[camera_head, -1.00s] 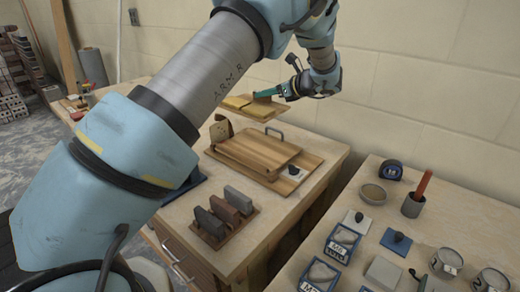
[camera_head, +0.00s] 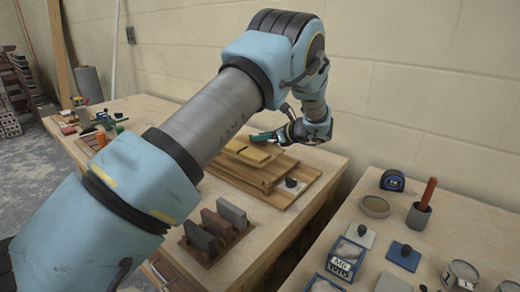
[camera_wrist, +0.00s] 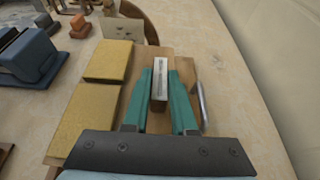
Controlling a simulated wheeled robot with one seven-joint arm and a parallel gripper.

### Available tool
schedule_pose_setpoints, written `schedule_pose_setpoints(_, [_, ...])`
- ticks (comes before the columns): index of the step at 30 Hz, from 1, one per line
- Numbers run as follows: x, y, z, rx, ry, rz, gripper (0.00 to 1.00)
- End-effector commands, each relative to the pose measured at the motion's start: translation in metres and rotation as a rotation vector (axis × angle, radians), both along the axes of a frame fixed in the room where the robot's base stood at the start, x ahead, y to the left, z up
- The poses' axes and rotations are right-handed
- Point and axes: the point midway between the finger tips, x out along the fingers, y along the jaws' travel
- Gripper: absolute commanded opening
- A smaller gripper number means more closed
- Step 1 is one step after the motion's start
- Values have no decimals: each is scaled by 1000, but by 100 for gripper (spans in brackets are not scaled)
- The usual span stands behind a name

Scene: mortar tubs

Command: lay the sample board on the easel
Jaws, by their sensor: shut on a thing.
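The sample board (camera_wrist: 125,98) is a thin wooden board with two yellow slabs on it; it also shows in the head view (camera_head: 232,160). My gripper (camera_wrist: 160,88) has green fingers shut on the board's pale upright grip piece (camera_wrist: 160,75). In the head view my gripper (camera_head: 262,138) is at the board's far side. The easel (camera_head: 282,170) is a wooden slope on a base, directly under the sample board. The two look very close; I cannot tell whether they touch. A metal handle (camera_wrist: 202,104) shows right of my fingers.
A rack of grey and brown blocks (camera_head: 216,226) stands at the near side of the bench. The right table holds a tape measure (camera_head: 392,180), a cup with a red stick (camera_head: 419,214), and trays. A wall rises behind.

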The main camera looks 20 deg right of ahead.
Motion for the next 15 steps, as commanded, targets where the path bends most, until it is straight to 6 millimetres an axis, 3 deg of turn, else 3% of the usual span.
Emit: schedule_pose_setpoints(15, [1,0,-45,0,-2,2,0])
